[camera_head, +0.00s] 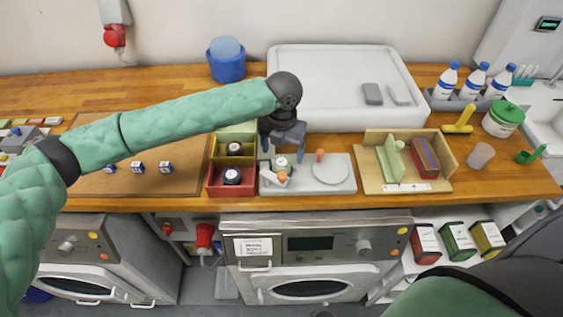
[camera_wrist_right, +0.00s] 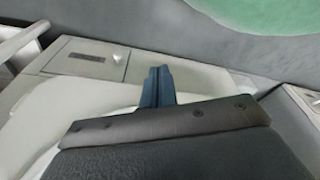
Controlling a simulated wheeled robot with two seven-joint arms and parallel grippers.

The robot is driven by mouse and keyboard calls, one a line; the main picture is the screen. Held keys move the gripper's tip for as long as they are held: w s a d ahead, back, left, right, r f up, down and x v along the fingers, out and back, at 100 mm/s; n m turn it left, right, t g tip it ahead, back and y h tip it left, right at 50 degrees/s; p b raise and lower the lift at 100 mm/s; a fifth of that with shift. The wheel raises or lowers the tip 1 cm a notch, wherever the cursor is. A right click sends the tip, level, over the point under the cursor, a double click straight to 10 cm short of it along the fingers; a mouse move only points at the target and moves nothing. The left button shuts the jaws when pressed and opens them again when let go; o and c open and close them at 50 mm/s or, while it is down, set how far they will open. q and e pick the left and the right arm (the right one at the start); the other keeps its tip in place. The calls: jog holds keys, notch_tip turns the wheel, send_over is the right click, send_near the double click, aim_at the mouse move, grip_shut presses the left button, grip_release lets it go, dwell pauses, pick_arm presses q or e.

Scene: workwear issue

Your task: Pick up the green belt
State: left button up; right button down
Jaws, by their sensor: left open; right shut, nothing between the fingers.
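My left gripper (camera_head: 282,148) is open, pointing down over the left part of a pale grey board (camera_head: 338,184). Just below its fingers is a small round item with a green centre (camera_head: 281,161), apart from the fingers as far as I can tell. It may be the green belt, but it is too small to be sure. An orange-tipped grey piece (camera_head: 276,178) lies in front of it. My right gripper shows in the right wrist view (camera_wrist_right: 156,84), its blue fingers shut and empty.
Left of the board stand red (camera_head: 217,190) and olive (camera_head: 219,158) compartments with dark round items. Right is a wooden tray (camera_head: 374,184) with a green upright piece (camera_head: 390,160) and a red-and-blue block (camera_head: 425,156). A white basin (camera_head: 335,62) lies behind.

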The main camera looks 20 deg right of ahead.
aim_at(281, 161)
pick_arm(q)
jog(key=shift+w+f, duration=0.1)
jog(key=shift+f, duration=0.15)
jog(key=f+p, duration=0.1)
jog(key=f, duration=0.1)
jog(key=f+p, duration=0.1)
jog(key=p, duration=0.1)
jog(key=shift+s+a+f, duration=0.15)
jog(key=shift+s+f, duration=0.05)
jog(key=shift+f, duration=0.65)
jog(key=c, duration=1.1)
pick_arm(e)
jog(key=s+d+f, duration=0.2)
jog(key=s+f, duration=0.1)
jog(key=s, duration=0.3)
jog(key=shift+d, duration=0.3)
jog(key=shift+f, duration=0.1)
